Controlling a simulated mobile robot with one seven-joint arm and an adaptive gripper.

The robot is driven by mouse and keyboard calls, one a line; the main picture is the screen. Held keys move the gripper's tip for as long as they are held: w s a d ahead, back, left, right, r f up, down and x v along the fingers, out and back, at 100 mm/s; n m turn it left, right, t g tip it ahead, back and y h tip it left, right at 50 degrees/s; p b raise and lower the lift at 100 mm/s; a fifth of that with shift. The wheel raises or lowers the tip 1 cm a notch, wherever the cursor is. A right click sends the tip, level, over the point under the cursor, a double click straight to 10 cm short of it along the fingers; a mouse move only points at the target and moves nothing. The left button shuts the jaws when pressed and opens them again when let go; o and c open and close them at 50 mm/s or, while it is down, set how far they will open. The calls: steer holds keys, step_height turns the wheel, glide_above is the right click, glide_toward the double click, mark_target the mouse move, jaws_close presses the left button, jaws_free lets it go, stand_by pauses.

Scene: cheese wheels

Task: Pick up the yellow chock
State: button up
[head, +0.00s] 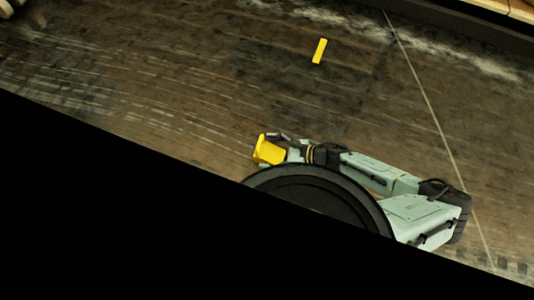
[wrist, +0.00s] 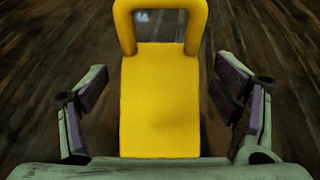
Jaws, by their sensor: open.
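The yellow chock (wrist: 160,105) fills the middle of the wrist view, with a sloping face and a looped handle at its far end. My gripper (wrist: 162,98) is open, with one finger on each side of the chock. Dark gaps show between both fingers and its sides. In the head view the chock (head: 267,151) lies at the end of my arm, beside my gripper (head: 277,143). The chock's near end is hidden behind the gripper body in the wrist view.
A small yellow block (head: 319,50) lies apart on the dark plank floor (head: 200,90), farther off. The floor between is clear. A pale line crosses the floor at right. Pale rounded things (head: 8,8) show at the top left corner, and a ledge (head: 490,5) at the top right.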

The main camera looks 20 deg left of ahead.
steer(key=shift+a+f, duration=0.15)
steer(key=shift+a, duration=0.25)
steer(key=c, duration=1.5)
steer(key=shift+c, duration=0.3)
